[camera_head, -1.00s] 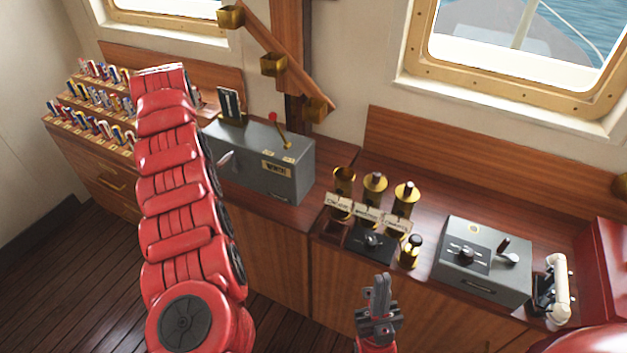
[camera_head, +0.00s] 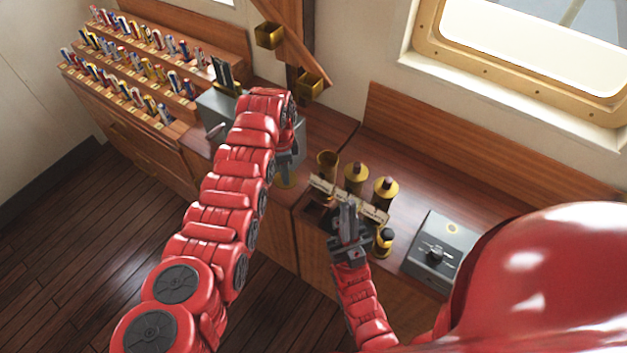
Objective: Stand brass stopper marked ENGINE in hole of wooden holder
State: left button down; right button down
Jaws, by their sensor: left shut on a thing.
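My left gripper (camera_head: 286,168) is left of the brass tubes, in front of the grey lever box. It is shut on a brass piece (camera_head: 286,182), which looks like the stopper; its marking cannot be read. The wooden holder (camera_head: 317,213) lies on the counter in front of the tubes, partly hidden by my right gripper (camera_head: 346,212). A dark square opening shows at the holder's left, and a brass piece with a dark knob (camera_head: 384,240) stands at its right. My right gripper is over the holder; its fingers look close together, but whether they are shut is unclear.
The left brass tube (camera_head: 327,160) has no knob on top; the middle tube (camera_head: 356,177) and right tube (camera_head: 385,189) have knobs. Small label plates hang in front. A grey box (camera_head: 432,250) stands at right. My red arm hides part of the lever box (camera_head: 213,108).

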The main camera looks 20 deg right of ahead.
pick_arm(q)
jog(key=s+d+f+m+p, duration=0.1)
jog(key=s+d+f+m, duration=0.1)
jog(key=s+d+m, duration=0.35)
jog(key=shift+n, duration=0.85)
jog(key=shift+s+d+f+b, duration=0.1)
jog(key=shift+d+f+b, duration=0.1)
jog(key=shift+f+b, duration=0.9)
jog(key=shift+d+f+b, duration=0.15)
jog(key=shift+f+b, duration=0.5)
jog(key=shift+f, duration=0.75)
jog(key=shift+s+d+f+b, duration=0.1)
jog(key=shift+d+f+b, duration=0.1)
jog(key=shift+f+b, duration=0.9)
jog(key=shift+f, duration=0.1)
jog(key=c, duration=0.6)
grip_release()
jog(key=shift+w, duration=0.1)
